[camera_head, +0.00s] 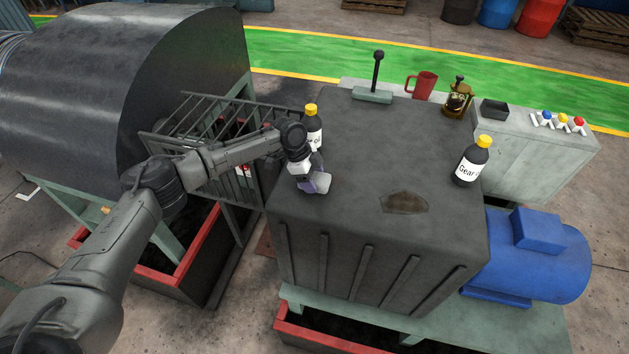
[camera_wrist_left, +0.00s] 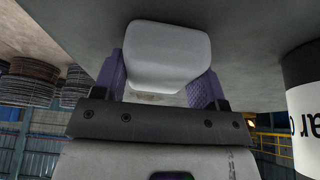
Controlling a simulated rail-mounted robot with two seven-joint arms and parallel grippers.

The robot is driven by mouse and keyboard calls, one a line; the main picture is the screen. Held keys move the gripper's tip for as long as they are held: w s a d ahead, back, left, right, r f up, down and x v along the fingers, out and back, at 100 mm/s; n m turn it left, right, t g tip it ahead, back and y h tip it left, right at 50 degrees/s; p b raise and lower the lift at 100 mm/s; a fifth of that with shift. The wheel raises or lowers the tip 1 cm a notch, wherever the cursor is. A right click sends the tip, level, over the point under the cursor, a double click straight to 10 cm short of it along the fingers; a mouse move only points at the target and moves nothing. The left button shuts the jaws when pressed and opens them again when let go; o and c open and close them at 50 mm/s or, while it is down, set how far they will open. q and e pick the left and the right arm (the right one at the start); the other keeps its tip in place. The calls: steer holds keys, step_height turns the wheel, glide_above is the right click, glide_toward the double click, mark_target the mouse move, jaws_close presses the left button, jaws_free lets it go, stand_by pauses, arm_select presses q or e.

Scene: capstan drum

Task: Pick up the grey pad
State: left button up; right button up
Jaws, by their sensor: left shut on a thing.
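The grey pad (camera_head: 322,181) is a small, pale, rounded block at the near left edge of the dark gearbox top. My left gripper (camera_head: 313,180) is shut on it. In the left wrist view, the pad (camera_wrist_left: 167,56) sits between the two purple fingers of the gripper (camera_wrist_left: 165,80), one on each side. I cannot tell whether the pad still touches the top or is just above it. My right gripper is not in view.
A yellow-capped oil bottle (camera_head: 313,129) stands close behind my left gripper; a bottle also shows at the right of the wrist view (camera_wrist_left: 304,100). A Gear Oil bottle (camera_head: 471,165) stands at the right. A dark stain (camera_head: 404,202) marks the otherwise clear gearbox top (camera_head: 370,130).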

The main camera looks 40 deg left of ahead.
mark_target(318, 178)
arm_select(q)
steer(key=shift+c, duration=0.8)
steer(key=shift+r+b, duration=0.3)
steer(key=shift+r, duration=0.25)
step_height(318, 178, up, 2)
steer(key=shift+r+b, duration=0.25)
steer(key=shift+b, duration=0.3)
steer(key=w+d+r+b, duration=0.2)
steer(key=d+r, duration=0.5)
steer(key=d, duration=0.4)
steer(key=shift+d+r+b, duration=0.2)
steer(key=shift+d+b, duration=0.05)
steer(key=shift+b, duration=0.15)
